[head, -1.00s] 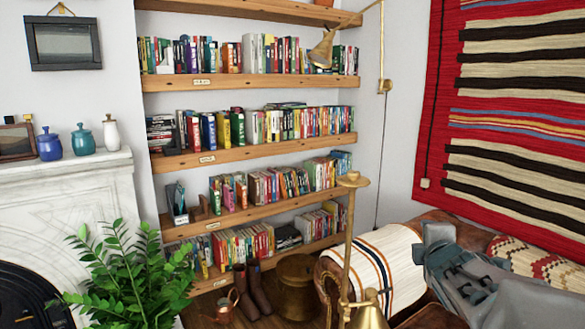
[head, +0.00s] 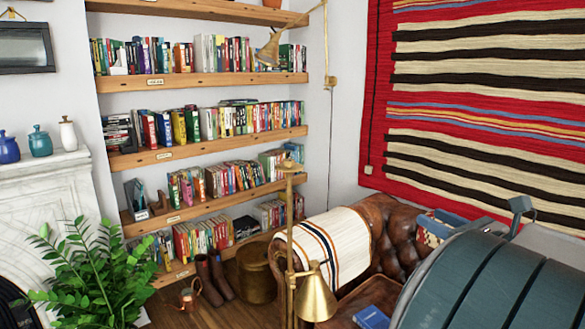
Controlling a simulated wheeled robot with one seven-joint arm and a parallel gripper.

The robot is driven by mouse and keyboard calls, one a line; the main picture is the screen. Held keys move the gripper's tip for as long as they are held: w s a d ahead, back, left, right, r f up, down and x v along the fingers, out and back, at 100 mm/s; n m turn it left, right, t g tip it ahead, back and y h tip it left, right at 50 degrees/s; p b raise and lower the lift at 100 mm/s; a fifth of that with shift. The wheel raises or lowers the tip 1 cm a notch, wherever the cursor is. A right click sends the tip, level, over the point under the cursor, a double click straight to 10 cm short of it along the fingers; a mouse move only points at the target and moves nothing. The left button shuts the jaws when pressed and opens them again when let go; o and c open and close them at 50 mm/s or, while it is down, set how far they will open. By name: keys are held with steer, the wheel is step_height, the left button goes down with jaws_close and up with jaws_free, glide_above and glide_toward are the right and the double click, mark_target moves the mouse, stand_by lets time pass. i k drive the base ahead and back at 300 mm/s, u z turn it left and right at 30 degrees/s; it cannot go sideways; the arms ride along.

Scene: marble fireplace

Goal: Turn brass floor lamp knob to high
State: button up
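The brass floor lamp stands at lower centre in the head view. Its upright pole (head: 290,225) has a flat disc (head: 291,168) on top, and a cone-shaped brass shade (head: 316,298) hangs on its right side. The lower pole and base are cut off by the bottom edge. I cannot make out a knob; the joint beside the shade is too small to read. My arm fills the lower right as a large dark teal ribbed link, right of the lamp and apart from it in the picture. My gripper's fingers do not show.
A brown leather sofa (head: 392,240) with a striped blanket (head: 335,245) stands behind the lamp. A blue book (head: 371,318) lies right of the shade. Boots (head: 212,280), a copper watering can (head: 188,296) and a leafy plant (head: 90,285) are left. A brass wall lamp (head: 270,48) hangs above.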

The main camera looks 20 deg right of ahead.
mark_target(289, 163)
steer(key=z, duration=1.35)
steer(key=i, duration=1.05)
steer(key=u, duration=2.45)
